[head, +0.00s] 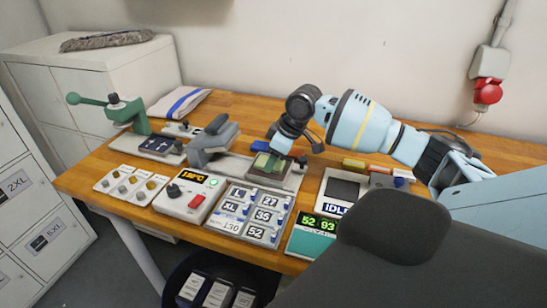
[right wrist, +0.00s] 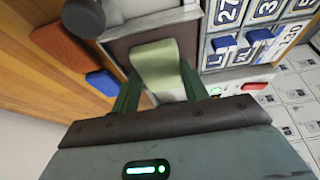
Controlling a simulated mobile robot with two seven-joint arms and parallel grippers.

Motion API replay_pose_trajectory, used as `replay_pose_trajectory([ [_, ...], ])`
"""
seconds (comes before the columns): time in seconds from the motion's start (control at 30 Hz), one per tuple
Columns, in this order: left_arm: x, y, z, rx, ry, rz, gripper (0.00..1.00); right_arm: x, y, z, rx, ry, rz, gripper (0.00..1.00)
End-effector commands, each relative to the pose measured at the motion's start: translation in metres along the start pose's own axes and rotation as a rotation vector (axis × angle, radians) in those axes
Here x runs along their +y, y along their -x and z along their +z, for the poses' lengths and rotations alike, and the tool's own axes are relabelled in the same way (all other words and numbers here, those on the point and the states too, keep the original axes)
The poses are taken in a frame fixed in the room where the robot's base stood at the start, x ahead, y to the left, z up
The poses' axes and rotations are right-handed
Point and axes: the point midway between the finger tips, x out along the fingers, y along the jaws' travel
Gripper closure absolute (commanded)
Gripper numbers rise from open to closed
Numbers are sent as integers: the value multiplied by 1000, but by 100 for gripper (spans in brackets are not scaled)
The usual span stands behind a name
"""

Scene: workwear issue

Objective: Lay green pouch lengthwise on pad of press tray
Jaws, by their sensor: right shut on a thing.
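The light green pouch (head: 266,163) lies over the press tray (head: 291,181) in the head view. My right gripper (head: 274,158) is shut on it from above. In the right wrist view the pouch (right wrist: 157,68) sits between the two green fingers of my right gripper (right wrist: 160,92), its long side running along the tray. The dark brown pad (right wrist: 122,47) shows beside and beyond the pouch. I cannot tell whether the pouch touches the pad or hangs just above it. My left gripper is not in view.
The grey press (head: 213,140) stands left of the tray. A control box (head: 187,196) and a size-button panel (head: 252,212) are in front. A display with a dark plate (head: 341,190) stands right. A green-handled press (head: 128,110) and folded towel (head: 178,103) are further left.

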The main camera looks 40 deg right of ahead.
Motion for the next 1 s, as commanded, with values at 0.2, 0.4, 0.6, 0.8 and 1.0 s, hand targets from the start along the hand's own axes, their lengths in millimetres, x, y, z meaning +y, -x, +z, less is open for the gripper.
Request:
replay_pose_trajectory([
  [0.2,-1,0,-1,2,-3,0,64,0,-2,1,0,0,0,42],
  [0.4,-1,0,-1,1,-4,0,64,0,-2,1,0,0,0,34],
  [0.6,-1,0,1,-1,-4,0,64,0,0,0,1,0,0,34],
  [0.8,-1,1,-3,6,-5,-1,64,1,25,-1,3,0,3,34],
  [1.0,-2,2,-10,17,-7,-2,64,0,66,-1,3,1,3,34],
])
